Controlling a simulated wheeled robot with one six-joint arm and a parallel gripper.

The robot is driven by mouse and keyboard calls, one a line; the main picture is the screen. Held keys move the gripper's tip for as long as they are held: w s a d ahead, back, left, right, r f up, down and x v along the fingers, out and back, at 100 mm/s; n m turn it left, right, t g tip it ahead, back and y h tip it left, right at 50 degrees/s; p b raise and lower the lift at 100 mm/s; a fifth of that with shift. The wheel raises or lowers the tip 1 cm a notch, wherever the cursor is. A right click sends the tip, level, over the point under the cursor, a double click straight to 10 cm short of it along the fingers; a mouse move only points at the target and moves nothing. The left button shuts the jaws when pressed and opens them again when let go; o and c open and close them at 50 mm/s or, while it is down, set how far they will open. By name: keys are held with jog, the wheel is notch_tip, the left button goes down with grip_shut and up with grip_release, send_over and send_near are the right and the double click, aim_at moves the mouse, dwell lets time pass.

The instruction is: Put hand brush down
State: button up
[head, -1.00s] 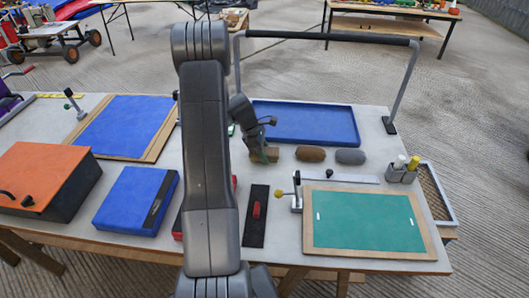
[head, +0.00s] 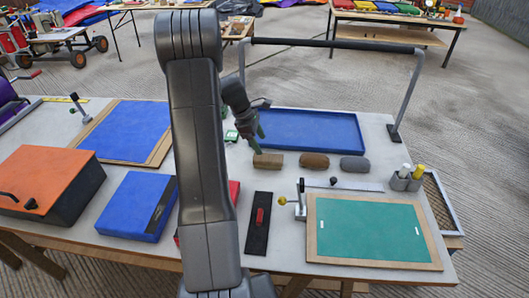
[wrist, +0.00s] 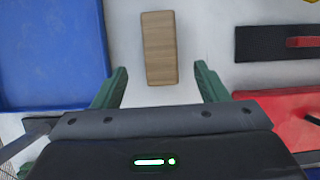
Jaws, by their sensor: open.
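The hand brush, seen as a tan wooden block (head: 267,161), lies on the grey table at the left end of a row of three blocks. In the wrist view its wood-grained top (wrist: 160,40) shows between and beyond the green fingertips. Its underside is hidden. My gripper (head: 254,137) is open and empty, above the table and behind the brush in the head view, between it and the blue tray. In the wrist view my gripper (wrist: 161,70) has its two green fingers spread wide, with a gap on each side of the brush.
A brown block (head: 314,161) and a grey block (head: 354,164) lie to the right of the brush. A blue tray (head: 357,149) is behind. A black strip with a red piece (head: 259,240) and a green board (head: 370,233) lie in front. A metal bar frame (head: 412,85) arches over the back.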

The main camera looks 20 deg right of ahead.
aim_at(268, 157)
jog(key=shift+v, duration=1.45)
jog(key=shift+s+f, duration=0.1)
jog(key=shift+f, duration=0.05)
jog(key=x, duration=1.1)
jog(key=shift+d+f+p, duration=0.15)
jog(key=shift+f+p, duration=0.2)
jog(key=shift+r, duration=1.7)
jog(key=shift+f, duration=0.1)
